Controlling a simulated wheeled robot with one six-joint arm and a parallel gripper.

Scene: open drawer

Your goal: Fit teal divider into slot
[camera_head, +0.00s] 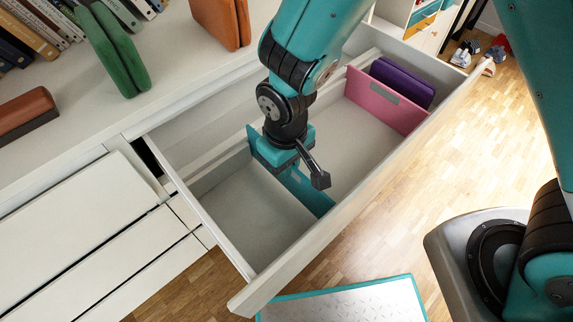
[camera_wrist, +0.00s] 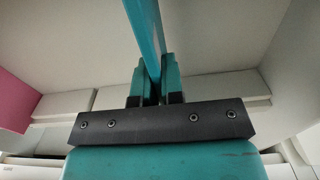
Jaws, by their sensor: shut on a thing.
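The teal divider (camera_head: 312,194) is a thin panel standing on edge across the open drawer (camera_head: 237,212), its near end close to the front wall. My gripper (camera_head: 284,160) is above the drawer, shut on the divider's upper edge; the arm hides part of the panel. In the wrist view my gripper (camera_wrist: 157,85) has its two fingers closed on either side of the teal divider (camera_wrist: 144,35). A ledge with narrow gaps (camera_wrist: 94,100) runs along a drawer wall there. I cannot tell whether the divider's ends sit in a slot or how far down it is.
A pink divider (camera_head: 384,101) stands across the right part of the drawer, with a purple case (camera_head: 402,82) behind it. Green (camera_head: 118,50), orange (camera_head: 221,20) and brown (camera_head: 26,113) cases rest on the cabinet top. The compartments beside the teal divider look empty.

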